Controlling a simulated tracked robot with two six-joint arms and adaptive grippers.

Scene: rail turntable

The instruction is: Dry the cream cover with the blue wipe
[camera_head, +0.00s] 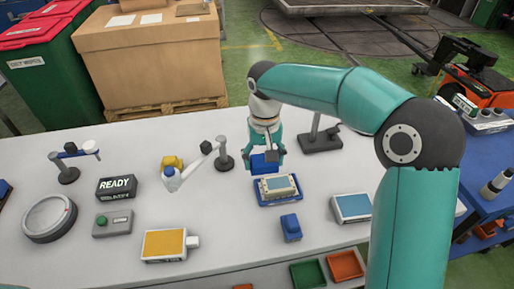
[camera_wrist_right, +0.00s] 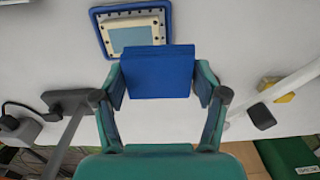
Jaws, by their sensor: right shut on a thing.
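My right gripper (camera_head: 265,158) is shut on a blue wipe (camera_head: 263,164), a block-like pad. In the wrist view the wipe (camera_wrist_right: 160,75) sits between the two fingers of the right gripper (camera_wrist_right: 162,85). The cream cover (camera_head: 290,183), with a pale blue-grey panel on top, lies in a shallow blue tray (camera_head: 262,200). In the wrist view the cover (camera_wrist_right: 106,38) shows just beyond the wipe, its near edge partly hidden. The wipe is just behind the cover in the head view; I cannot tell whether they touch. My left gripper is not in view.
Another blue block (camera_head: 291,228) stands in front of the tray. A blue-topped box (camera_head: 352,208) is to the right. Dark-based stands (camera_head: 320,141) are behind.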

